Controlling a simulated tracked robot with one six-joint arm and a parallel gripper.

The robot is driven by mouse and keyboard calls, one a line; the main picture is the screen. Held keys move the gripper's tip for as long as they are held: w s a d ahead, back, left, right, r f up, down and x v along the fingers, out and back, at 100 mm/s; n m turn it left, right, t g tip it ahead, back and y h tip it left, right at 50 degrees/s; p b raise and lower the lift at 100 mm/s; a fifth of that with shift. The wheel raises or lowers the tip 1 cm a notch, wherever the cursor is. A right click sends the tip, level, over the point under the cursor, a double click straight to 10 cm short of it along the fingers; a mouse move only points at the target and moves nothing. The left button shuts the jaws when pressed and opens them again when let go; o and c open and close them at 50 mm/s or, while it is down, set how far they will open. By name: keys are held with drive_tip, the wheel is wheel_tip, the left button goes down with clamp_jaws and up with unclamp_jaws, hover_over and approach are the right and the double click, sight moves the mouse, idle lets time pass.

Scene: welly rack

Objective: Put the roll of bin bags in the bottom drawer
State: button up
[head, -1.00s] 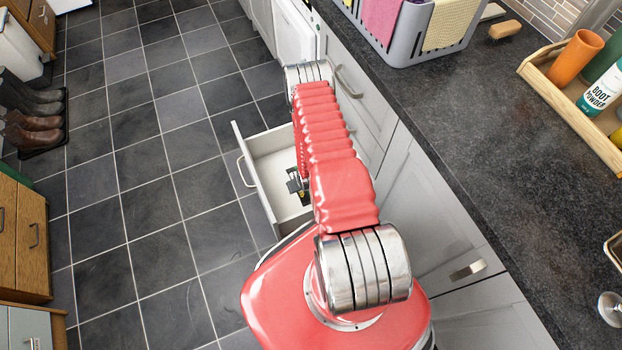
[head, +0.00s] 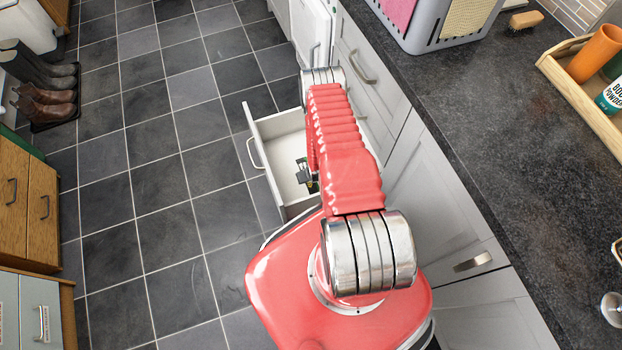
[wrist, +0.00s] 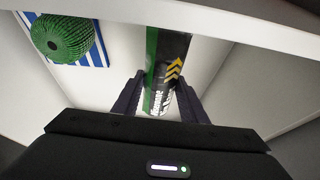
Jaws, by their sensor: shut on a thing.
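The bottom drawer (head: 292,160) is pulled out, with a white inside and a handle on its front. My gripper (wrist: 160,88) is shut on the roll of bin bags (wrist: 168,72), a dark roll with a green stripe, yellow chevrons and white lettering. The gripper and roll are over or inside the open drawer; the roll's height above the drawer floor cannot be told. In the head view my arm hides most of the gripper, and only a small dark part (head: 304,175) shows.
In the wrist view a green ribbed ball-like thing (wrist: 64,38) rests on a blue-and-white striped item (wrist: 92,52) in the drawer. A worktop (head: 470,120) runs along the right, with a grey basket (head: 425,35) on it.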

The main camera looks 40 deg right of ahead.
idle(0.3)
drive_tip(key=shift+f, duration=2.1)
drive_tip(key=shift+f, duration=0.6)
drive_tip(key=o, duration=1.3)
drive_tip(key=shift+o, duration=0.2)
drive_tip(key=shift+r, duration=0.15)
drive_tip(key=shift+r, duration=0.55)
drive_tip(key=shift+v, duration=5.9)
